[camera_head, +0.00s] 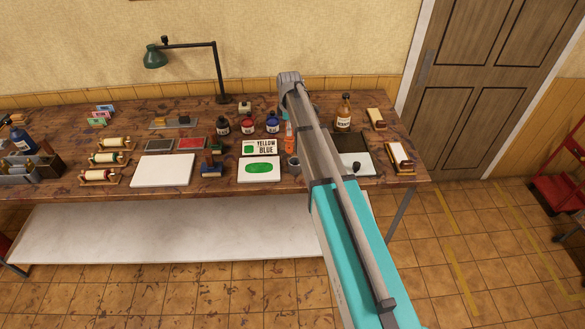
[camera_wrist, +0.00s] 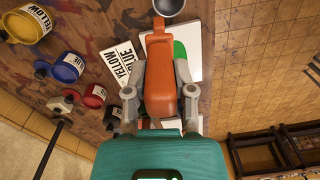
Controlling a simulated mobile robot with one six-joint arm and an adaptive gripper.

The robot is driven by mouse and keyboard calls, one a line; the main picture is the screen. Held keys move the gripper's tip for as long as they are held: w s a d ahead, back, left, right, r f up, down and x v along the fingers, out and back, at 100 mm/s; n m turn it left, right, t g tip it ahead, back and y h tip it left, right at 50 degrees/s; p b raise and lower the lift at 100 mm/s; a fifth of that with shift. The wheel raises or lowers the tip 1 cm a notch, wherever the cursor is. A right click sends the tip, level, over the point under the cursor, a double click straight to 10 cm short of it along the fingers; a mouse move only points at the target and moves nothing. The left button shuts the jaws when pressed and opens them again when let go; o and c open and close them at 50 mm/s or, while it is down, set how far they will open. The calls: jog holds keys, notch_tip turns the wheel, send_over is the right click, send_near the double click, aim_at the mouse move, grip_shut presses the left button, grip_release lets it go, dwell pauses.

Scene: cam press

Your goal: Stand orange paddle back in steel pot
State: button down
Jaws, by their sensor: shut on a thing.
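The orange paddle (camera_wrist: 160,100) is between the two grey fingers of my gripper (camera_wrist: 160,72) in the wrist view, and the fingers are shut on it. The paddle's far end points toward the steel pot (camera_wrist: 172,6), which is cut off by the top edge. The two lie close together there; I cannot tell whether they touch. In the head view a piece of the orange paddle (camera_head: 289,138) shows upright just left of my arm, above the small grey pot (camera_head: 293,162). My arm hides most of the gripper in that view.
A white slab with a green ink patch (camera_head: 261,169) and a YELLOW BLUE card (camera_head: 260,146) lie left of the pot. Ink jars (camera_head: 248,124) stand behind. A brown bottle (camera_head: 343,113) and a dark-and-white plate (camera_head: 354,160) are to the right.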

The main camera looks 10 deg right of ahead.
dwell(0.3)
jog(key=r+p, duration=0.1)
jog(key=s+d+r+p, duration=0.1)
jog(key=r+p, duration=0.1)
jog(key=s+r+p, duration=0.1)
jog(key=r+p, duration=0.1)
jog(key=shift+s+d, duration=0.15)
jog(key=shift+d, duration=0.25)
jog(key=shift+f, duration=0.2)
notch_tip(320, 180, down, 9)
jog(key=b, duration=0.9)
jog(key=shift+r, duration=0.15)
dwell(0.3)
jog(key=shift+f+b, duration=1.5)
jog(key=shift+b, duration=0.05)
dwell(3.3)
